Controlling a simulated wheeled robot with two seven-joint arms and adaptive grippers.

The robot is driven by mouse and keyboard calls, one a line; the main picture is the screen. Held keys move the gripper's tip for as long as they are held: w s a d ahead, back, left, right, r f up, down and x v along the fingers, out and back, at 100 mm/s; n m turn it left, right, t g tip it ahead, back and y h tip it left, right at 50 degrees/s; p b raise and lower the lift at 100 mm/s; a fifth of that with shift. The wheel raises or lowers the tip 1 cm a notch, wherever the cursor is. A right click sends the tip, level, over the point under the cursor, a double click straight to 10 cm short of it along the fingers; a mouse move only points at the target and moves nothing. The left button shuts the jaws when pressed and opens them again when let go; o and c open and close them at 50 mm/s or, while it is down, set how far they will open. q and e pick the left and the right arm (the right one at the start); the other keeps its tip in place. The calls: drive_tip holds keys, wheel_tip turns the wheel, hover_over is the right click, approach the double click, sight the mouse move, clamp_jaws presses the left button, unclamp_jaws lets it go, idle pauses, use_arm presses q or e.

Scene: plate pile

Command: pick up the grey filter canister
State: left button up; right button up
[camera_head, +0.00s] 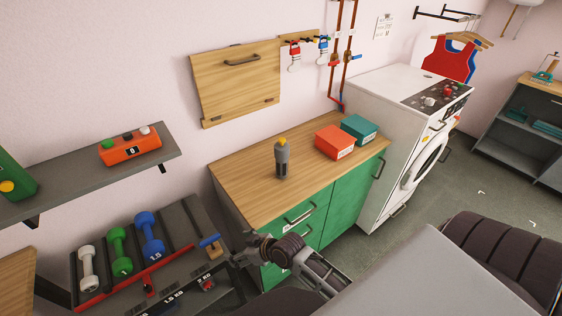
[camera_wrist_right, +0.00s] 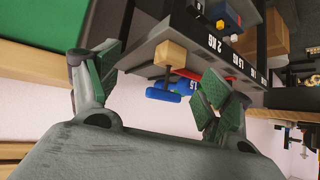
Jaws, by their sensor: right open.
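The grey filter canister (camera_head: 281,160) stands upright on the wooden top of the green cabinet (camera_head: 240,180), with a yellow piece at its top. My right gripper (camera_head: 242,254) is in front of the cabinet's near left corner, lower than the top and well apart from the canister. In the right wrist view my right gripper (camera_wrist_right: 160,85) is open, its two green-padded fingers spread with nothing held between them. The canister is not seen in the right wrist view. My left gripper is not in view.
An orange-red box (camera_head: 334,142) and a teal box (camera_head: 359,129) sit right of the canister. A white washing machine (camera_head: 385,110) stands beyond the cabinet. A dumbbell rack (camera_head: 185,235) is at lower left, close to my right gripper. The cabinet top around the canister is clear.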

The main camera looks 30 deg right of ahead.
drive_tip(key=w+r+m+t, duration=0.1)
drive_tip(key=w+r+t, duration=0.25)
drive_tip(key=r, duration=0.35)
drive_tip(key=w+r+t+y, duration=0.1)
drive_tip(key=w+r+t, duration=0.25)
drive_tip(key=r, duration=0.25)
drive_tip(key=w+r+m+t, duration=0.1)
drive_tip(key=w+r+t, duration=0.25)
drive_tip(key=r, duration=0.35)
drive_tip(key=w+d+r+m+t+h, duration=0.2)
drive_tip(key=d+m+h, duration=0.4)
drive_tip(key=d+h, duration=0.35)
drive_tip(key=m+g+h, duration=0.6)
drive_tip(key=g+h, duration=0.1)
drive_tip(key=h, duration=0.2)
approach(280, 154)
drive_tip(key=shift+s+a+r+y, duration=0.1)
drive_tip(key=shift+s+a+y, duration=0.1)
drive_tip(key=shift+s+y, duration=0.1)
drive_tip(key=shift+n, duration=0.3)
drive_tip(key=shift+x, duration=4.35)
